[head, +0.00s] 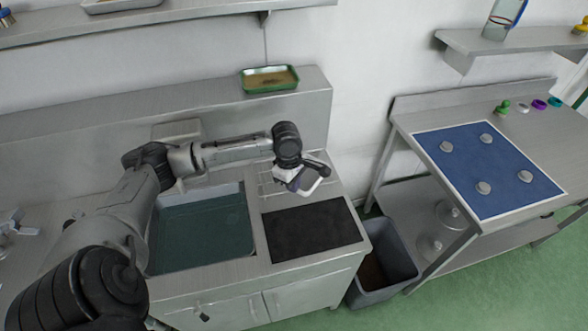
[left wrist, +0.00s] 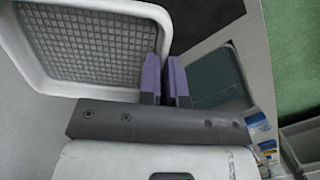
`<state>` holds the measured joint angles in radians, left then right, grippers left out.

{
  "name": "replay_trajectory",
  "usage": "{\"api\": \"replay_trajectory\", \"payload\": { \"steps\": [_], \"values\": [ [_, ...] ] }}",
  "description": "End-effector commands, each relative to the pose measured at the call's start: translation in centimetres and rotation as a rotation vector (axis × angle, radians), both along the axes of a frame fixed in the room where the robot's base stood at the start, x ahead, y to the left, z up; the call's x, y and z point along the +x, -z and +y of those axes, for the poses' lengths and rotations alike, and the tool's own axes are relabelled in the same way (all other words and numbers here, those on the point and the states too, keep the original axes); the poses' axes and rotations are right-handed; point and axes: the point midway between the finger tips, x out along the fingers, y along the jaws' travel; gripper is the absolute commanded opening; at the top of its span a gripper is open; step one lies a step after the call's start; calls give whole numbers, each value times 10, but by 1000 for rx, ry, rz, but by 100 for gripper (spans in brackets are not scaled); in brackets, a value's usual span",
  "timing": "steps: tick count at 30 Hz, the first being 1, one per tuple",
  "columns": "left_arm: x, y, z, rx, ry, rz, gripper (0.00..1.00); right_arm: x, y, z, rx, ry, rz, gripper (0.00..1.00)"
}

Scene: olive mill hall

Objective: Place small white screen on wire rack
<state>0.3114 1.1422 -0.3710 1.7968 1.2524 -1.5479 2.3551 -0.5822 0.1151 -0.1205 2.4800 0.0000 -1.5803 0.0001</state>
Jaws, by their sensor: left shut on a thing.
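My left gripper (head: 302,180) is above the back right of the sink counter, near the wall-side ledge. In the left wrist view its purple fingers (left wrist: 165,82) are shut on the rim of the small white screen (left wrist: 90,45), which has a white frame and a grey mesh. In the head view the screen (head: 313,187) shows only as a small pale piece at the gripper, seen mostly edge-on. The wire rack (head: 265,184) lies behind the dark mat, just left of the gripper. The gripper and arm partly hide it. My right gripper does not show.
A sink basin (head: 200,235) lies left of the black mat (head: 312,231). A green-rimmed tray (head: 269,79) stands on the ledge behind. A grey bin (head: 383,264) stands on the floor to the right. A steel table with a blue mat (head: 470,165) and several knobbed pieces is farther right.

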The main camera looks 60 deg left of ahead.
Motion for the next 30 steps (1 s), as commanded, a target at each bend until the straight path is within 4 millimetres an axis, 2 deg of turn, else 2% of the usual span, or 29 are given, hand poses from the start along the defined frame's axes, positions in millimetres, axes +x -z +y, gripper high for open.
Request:
{"api": "replay_trajectory", "payload": {
  "steps": [5, 19, 24, 30],
  "values": [
    [-4, 5, 18, -1, -60, 2, 0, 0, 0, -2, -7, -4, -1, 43],
    [6, 57, 105, -2, -67, -1, 0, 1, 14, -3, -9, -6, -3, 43],
    [8, 67, 122, -2, -64, 0, 0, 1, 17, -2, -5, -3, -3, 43],
    [8, 71, 128, -2, -62, 0, 0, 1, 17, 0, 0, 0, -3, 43]
  ]
}}
